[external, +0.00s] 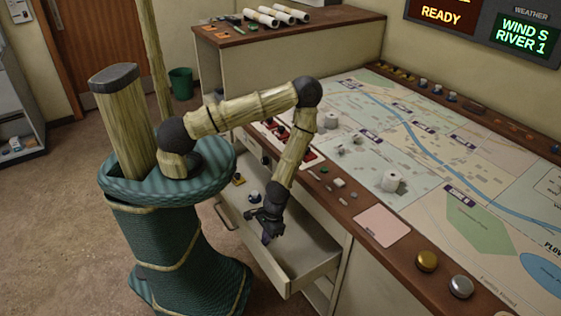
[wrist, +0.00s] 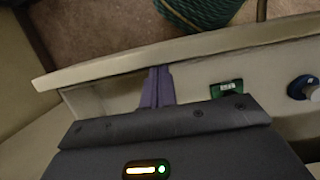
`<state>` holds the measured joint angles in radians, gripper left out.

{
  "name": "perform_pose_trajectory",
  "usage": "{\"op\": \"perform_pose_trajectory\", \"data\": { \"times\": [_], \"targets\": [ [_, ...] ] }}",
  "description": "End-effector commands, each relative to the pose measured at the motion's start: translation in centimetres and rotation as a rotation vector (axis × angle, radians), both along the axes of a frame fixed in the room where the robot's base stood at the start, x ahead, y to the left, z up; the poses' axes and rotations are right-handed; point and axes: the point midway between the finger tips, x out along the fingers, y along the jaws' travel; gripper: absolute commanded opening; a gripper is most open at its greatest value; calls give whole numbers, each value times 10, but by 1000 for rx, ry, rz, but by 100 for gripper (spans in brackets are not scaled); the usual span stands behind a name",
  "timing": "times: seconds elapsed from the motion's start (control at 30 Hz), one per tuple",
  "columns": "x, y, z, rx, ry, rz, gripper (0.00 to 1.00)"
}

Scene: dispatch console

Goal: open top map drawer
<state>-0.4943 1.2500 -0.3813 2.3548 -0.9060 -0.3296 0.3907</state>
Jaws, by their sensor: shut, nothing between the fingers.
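The top map drawer (external: 312,262) is pulled out from the console, and its inside shows. Its pull handle (external: 224,216) is on the front face at the left. My gripper (external: 267,238) hangs over the open drawer, by its front wall, pointing down. In the wrist view my gripper's fingers (wrist: 157,86) are together with nothing between them, on the inner side of the drawer's front wall (wrist: 205,48). I cannot tell whether they touch it. The handle is hidden in the wrist view.
A small green item (wrist: 227,88) and a dark blue-and-white knob-like item (wrist: 302,87) lie in the drawer. The map table (external: 470,150) is above it on the right. A cabinet with rolled maps (external: 277,14) stands behind. The floor (external: 50,230) at left is clear.

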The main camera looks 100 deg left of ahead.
Motion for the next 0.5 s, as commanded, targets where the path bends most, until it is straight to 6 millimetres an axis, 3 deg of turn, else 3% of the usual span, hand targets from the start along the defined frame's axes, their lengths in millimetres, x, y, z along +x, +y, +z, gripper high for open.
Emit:
{"op": "perform_pose_trajectory", "data": {
  "times": [0.2,0.5],
  "targets": [
    [-33,-32,-4,-6,5,-6,0],
    [-44,-44,0,-5,-2,-1,0]
  ]
}}
